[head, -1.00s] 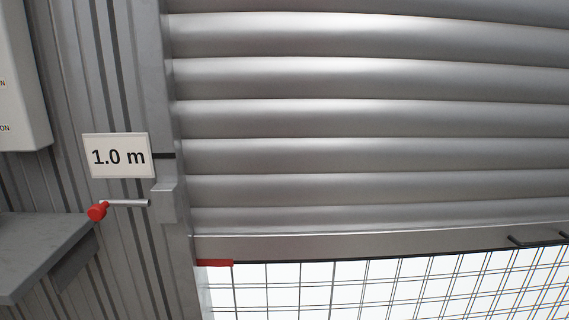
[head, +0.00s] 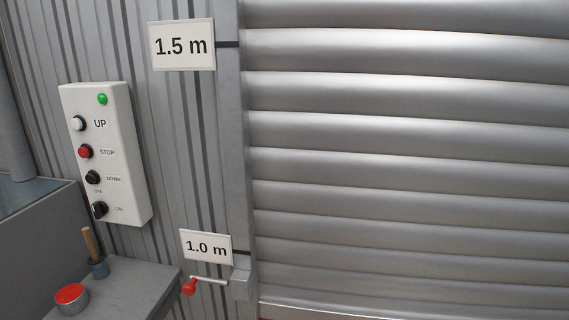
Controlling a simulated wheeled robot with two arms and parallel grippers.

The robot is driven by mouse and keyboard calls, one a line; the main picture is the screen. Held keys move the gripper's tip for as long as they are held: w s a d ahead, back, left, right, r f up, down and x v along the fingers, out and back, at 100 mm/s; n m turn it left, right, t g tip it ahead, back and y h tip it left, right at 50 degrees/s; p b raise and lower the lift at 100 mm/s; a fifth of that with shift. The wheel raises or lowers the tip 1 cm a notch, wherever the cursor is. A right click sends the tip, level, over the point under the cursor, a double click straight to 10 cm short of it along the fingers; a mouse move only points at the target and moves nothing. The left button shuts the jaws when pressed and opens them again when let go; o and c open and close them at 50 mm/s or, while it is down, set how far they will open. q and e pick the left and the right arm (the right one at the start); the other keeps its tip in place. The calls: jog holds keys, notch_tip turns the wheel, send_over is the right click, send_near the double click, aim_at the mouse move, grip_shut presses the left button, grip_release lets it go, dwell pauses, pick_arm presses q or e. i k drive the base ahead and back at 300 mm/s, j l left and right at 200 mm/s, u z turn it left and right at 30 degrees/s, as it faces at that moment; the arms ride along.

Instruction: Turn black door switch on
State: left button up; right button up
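A white control box (head: 122,150) is mounted on the corrugated wall at the left of the head view. The black door switch (head: 99,209) is the lowest control on it, a knob between small OFF and ON labels; its exact setting is too small to tell. Above it are a black DOWN button (head: 92,177), a red STOP button (head: 85,151), a white UP button (head: 79,123) and a green lamp (head: 102,99). Neither of my grippers is in view.
A roller door (head: 400,150) fills the right side. A red-handled crank lever (head: 190,286) sticks out by its frame. Below the box, a grey shelf (head: 140,285) holds a red-topped round tin (head: 71,298) and a wooden-handled item (head: 90,245). Height signs (head: 183,45) hang on the wall.

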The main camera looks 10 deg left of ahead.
aim_at(100, 208)
jog(key=u, duration=1.5)
